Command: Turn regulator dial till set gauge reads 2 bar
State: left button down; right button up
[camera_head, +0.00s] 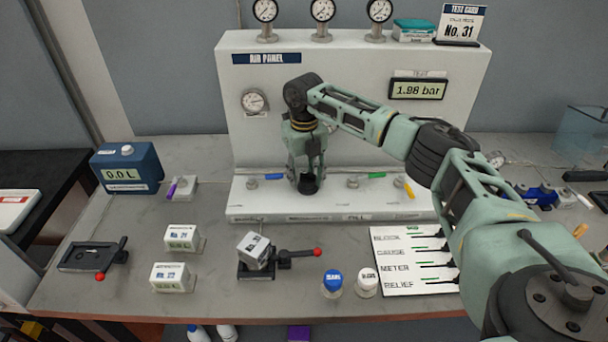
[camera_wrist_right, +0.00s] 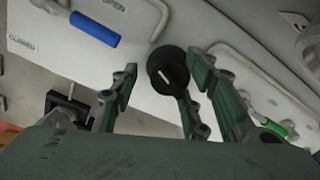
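The black regulator dial (camera_head: 308,184) stands on the white base of the air panel, below my right gripper (camera_head: 305,165). In the right wrist view the round dial (camera_wrist_right: 170,70) shows a white mark on its face. My right gripper (camera_wrist_right: 163,65) has its fingers spread on either side of the dial, with a visible gap on the left; contact on the right is unclear. A round gauge (camera_head: 255,101) is on the panel front; its needle is too small to read. The panel display (camera_head: 417,89) reads about 1.96 bar. My left gripper is out of view.
Blue (camera_head: 274,176), green (camera_head: 377,175) and yellow (camera_head: 408,188) handled valves flank the dial. Three gauges top the panel (camera_head: 350,60). A blue meter (camera_head: 126,168), small boxes, a red-knobbed clamp (camera_head: 290,254), two capped bottles and a checklist card (camera_head: 388,262) are on the bench.

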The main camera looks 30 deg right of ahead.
aim_at(305, 178)
jog(key=shift+d+r, duration=0.15)
jog(key=shift+r, duration=0.25)
notch_tip(305, 178, up, 11)
jog(key=shift+r, duration=0.15)
dwell(0.4)
